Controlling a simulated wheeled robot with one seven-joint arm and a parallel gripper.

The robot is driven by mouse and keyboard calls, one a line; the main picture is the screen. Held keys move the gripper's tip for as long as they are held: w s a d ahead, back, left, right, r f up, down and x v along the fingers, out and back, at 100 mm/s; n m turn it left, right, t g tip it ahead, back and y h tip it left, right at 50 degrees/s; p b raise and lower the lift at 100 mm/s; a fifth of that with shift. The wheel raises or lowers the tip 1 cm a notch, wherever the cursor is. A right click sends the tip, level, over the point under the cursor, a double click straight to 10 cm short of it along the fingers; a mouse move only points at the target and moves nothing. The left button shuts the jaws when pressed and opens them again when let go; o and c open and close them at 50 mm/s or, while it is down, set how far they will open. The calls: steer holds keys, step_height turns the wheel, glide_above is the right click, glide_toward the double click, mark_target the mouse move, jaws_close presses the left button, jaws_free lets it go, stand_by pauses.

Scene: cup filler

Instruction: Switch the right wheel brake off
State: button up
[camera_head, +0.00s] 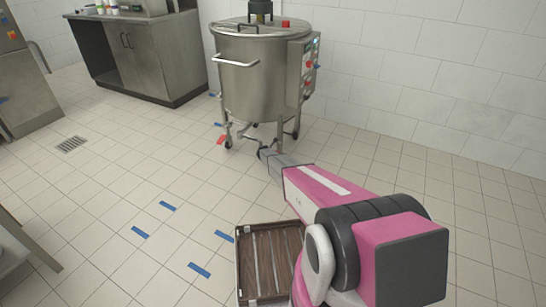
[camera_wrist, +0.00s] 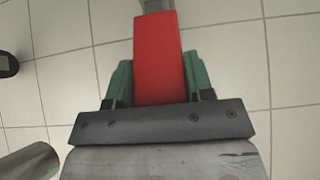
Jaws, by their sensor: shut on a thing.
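The steel tank on wheeled legs (camera_head: 255,75) stands against the back wall. My gripper (camera_head: 264,152) is low at the foot of its front leg, close to the floor. In the wrist view my gripper's green fingers (camera_wrist: 158,78) are shut on a flat red brake lever (camera_wrist: 158,50), one finger on each side. The lever's far end meets a grey metal part at the top edge. In the head view my arm and gripper hide the held lever and most of the wheel there.
A dark wheel (camera_wrist: 8,65) shows at the wrist view's left edge. A control box with red buttons (camera_head: 303,65) is on the tank's right side. A slatted brown crate (camera_head: 240,262) lies below my arm. A steel cabinet (camera_head: 140,60) stands back left. Tiled floor is mostly clear.

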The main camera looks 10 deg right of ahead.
steer(key=shift+r, duration=0.1)
steer(key=o, duration=1.3)
steer(key=v, duration=1)
steer(key=shift+s+a+r, duration=0.15)
steer(key=shift+s+r, duration=0.1)
steer(key=s+d+r+m+g+y, duration=0.1)
steer(key=s+d+r+m+g, duration=0.15)
steer(key=s+r+m, duration=0.85)
steer(key=s+d+r+m+g, duration=0.2)
steer(key=s+d+r+m, duration=0.4)
steer(key=s, duration=0.9)
steer(key=s+a+r+m+g+y, duration=0.1)
steer(key=s+r+m, duration=0.3)
steer(key=s, duration=0.4)
steer(key=s+a+r+m+g+y, duration=0.1)
steer(key=s+r+m+y, duration=0.1)
steer(key=s+r+m, duration=0.2)
steer(key=s+a+r+m+g+y, duration=0.1)
steer(key=s+r, duration=0.5)
steer(key=s, duration=0.6)
steer(key=shift+s+a+r+m+g+y, duration=0.15)
steer(key=shift+s+a+r+m+y, duration=0.1)
steer(key=shift+m, duration=0.45)
steer(key=shift+s+a+r+m+g+y, duration=0.1)
steer(key=shift+s+a+r+m+y, duration=0.1)
steer(key=shift+m, duration=0.5)
